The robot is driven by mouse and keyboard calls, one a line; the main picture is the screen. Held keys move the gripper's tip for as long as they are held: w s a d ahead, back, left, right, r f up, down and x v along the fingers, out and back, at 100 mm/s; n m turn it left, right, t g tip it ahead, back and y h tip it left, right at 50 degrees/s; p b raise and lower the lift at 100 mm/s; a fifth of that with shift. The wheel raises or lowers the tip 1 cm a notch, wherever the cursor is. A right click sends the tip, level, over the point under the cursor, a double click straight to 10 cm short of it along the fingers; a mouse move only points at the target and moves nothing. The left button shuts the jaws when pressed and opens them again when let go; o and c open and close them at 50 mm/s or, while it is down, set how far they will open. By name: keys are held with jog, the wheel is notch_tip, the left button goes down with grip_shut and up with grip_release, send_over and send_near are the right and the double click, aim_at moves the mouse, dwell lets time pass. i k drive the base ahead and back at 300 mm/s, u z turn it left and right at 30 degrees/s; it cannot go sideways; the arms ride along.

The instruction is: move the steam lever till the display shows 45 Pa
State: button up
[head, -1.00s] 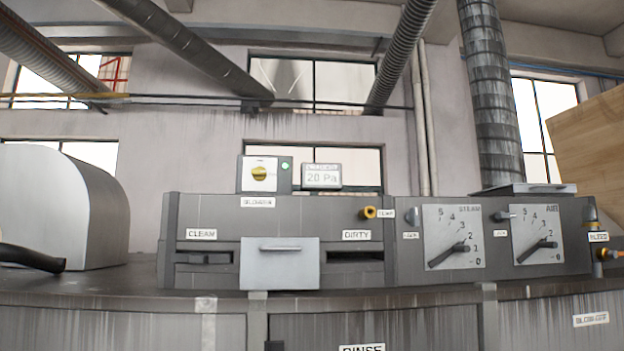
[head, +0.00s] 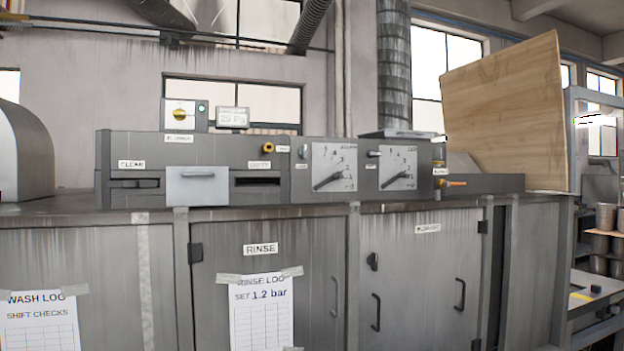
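The steam lever (head: 328,182) is a dark pointer on a white scale plate (head: 334,167), the left of two such plates on the grey machine. It points up and right, low on its scale, near the 1 mark. The display (head: 232,117) is a small pale box on top of the machine; its digits are small now and look like 20 Pa. The air lever (head: 397,180) sits on the right plate at a similar angle. My gripper is not in view.
The machine stands on a long counter with cabinet doors (head: 420,275) below, some with handles. A hatch (head: 197,186) with a handle sits between the clean and dirty slots. A wooden board (head: 505,110) stands at the right. A rounded metal housing (head: 22,155) is at the left.

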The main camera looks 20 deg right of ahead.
aim_at(337, 176)
jog(key=z, duration=0.25)
jog(key=k, duration=0.3)
jog(key=u, duration=0.6)
jog(key=i, duration=1.3)
jog(key=z, duration=0.45)
jog(key=i, duration=0.55)
jog(key=z, duration=0.5)
